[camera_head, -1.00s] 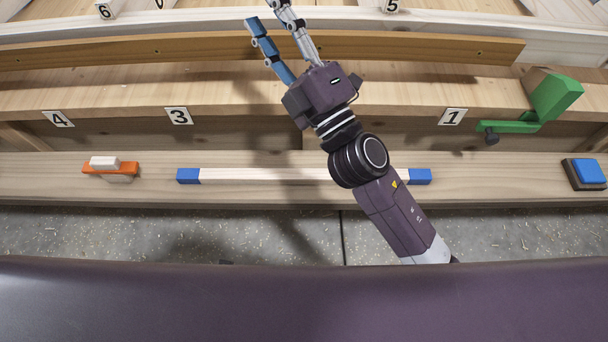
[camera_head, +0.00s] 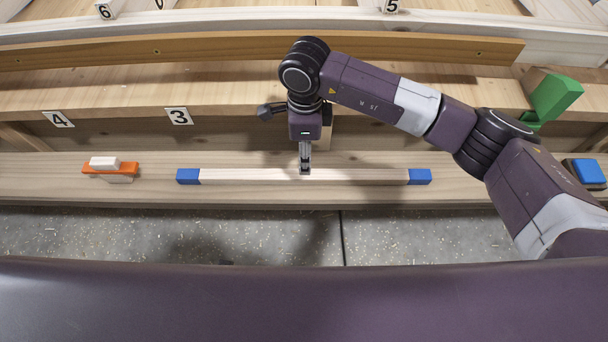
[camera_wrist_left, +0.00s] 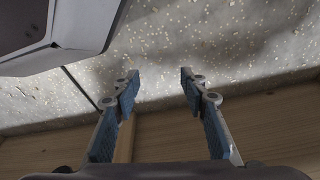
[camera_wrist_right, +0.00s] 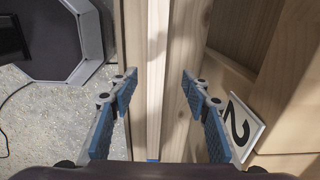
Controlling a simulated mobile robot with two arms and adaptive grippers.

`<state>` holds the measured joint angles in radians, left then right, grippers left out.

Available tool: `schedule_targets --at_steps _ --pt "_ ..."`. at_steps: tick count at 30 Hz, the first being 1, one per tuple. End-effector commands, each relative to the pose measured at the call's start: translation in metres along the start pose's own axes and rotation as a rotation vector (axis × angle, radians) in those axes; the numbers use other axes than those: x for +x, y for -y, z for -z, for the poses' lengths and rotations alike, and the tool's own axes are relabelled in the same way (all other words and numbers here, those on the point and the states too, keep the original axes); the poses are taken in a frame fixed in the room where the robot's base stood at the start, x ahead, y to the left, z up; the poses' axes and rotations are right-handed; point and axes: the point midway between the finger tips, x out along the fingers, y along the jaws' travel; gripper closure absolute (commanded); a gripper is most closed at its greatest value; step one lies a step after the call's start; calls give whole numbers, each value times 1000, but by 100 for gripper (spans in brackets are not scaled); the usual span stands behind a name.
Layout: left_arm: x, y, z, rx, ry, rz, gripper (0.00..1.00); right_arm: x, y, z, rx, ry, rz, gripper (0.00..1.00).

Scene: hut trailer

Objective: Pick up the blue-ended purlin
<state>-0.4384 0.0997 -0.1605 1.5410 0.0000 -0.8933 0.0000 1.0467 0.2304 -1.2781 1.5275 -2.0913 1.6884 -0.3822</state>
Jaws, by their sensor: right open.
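The blue-ended purlin (camera_head: 250,176) is a pale wooden bar with a blue block at each end. It lies flat along the front bench board, left to right in the head view. My right gripper (camera_head: 305,170) points down at its middle. In the right wrist view my right gripper (camera_wrist_right: 157,83) is open, its blue-padded fingers apart, with the purlin (camera_wrist_right: 157,60) running lengthwise between them; neither finger clearly touches it. My left gripper (camera_wrist_left: 153,80) is open and empty in the left wrist view, above the floor and a wooden edge. It is outside the head view.
An orange and white block tool (camera_head: 111,168) stands left on the bench. A green bracket (camera_head: 553,97) and a blue button (camera_head: 588,172) are at the right. Number cards 4 (camera_head: 58,119), 3 (camera_head: 178,116) and 2 (camera_wrist_right: 240,127) mark the ledge behind.

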Motion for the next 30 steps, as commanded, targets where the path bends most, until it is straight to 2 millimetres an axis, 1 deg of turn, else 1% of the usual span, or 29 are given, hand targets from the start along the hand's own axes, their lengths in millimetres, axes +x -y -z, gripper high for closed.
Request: schedule_targets --at_steps 3,8,12,15,18,25,30 --pt "-2 0 2 -1 -2 0 60 15 -1 2 1 -9 -3 56" --pt "-5 0 4 -1 -3 1 60 33 -4 0 1 -5 -4 56" --pt "-7 1 7 -1 -6 1 60 55 -8 -2 0 -3 -5 56" --pt "-11 1 10 -2 -8 1 60 68 -7 -2 2 -3 -4 56" --pt "-13 1 12 -2 -10 2 60 73 -6 -2 0 -2 -1 56" --pt "-14 1 13 -2 -12 2 60 74 -6 -2 0 -1 -1 56" --pt "-14 1 13 -2 -11 2 60 74 -6 -2 0 -1 -1 75"
